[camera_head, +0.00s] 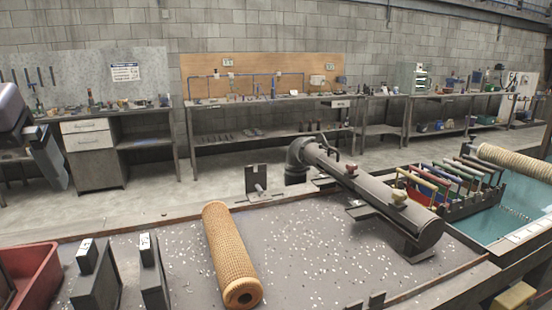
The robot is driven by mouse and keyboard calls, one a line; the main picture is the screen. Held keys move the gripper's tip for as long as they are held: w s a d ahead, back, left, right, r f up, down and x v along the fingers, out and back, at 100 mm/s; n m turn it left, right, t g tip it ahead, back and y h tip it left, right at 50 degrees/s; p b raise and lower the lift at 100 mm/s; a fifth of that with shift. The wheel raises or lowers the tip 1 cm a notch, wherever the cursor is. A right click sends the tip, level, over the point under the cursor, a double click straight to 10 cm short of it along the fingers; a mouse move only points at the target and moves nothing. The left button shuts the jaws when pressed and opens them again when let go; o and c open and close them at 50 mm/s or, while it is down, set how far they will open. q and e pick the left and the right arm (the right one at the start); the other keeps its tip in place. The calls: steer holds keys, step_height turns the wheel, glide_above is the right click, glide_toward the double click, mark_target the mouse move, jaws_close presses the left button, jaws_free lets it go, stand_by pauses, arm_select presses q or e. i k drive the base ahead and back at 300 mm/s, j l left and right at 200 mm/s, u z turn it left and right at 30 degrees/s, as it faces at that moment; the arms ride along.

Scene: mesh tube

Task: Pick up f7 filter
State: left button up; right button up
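An orange-tan mesh tube filter (229,252) lies on the speckled grey table top (310,240), its dark open end toward me. A second, paler ribbed tube (515,162) lies at the right edge above the blue-green tank; I cannot read which one is marked f7. Part of my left arm, with a dark end piece (45,158), shows at the left edge, raised and well apart from the orange tube. Its fingertips cannot be made out. Nothing touches the orange tube from above.
A dark grey cylindrical housing (375,195) lies right of the orange tube. Two dark upright blocks with white labels (150,272) and a red bin (28,275) stand to its left. A row of coloured handles (445,185) borders the tank (515,205). Workbenches line the back wall.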

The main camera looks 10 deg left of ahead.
mark_target(98, 285)
steer(key=k, duration=0.9)
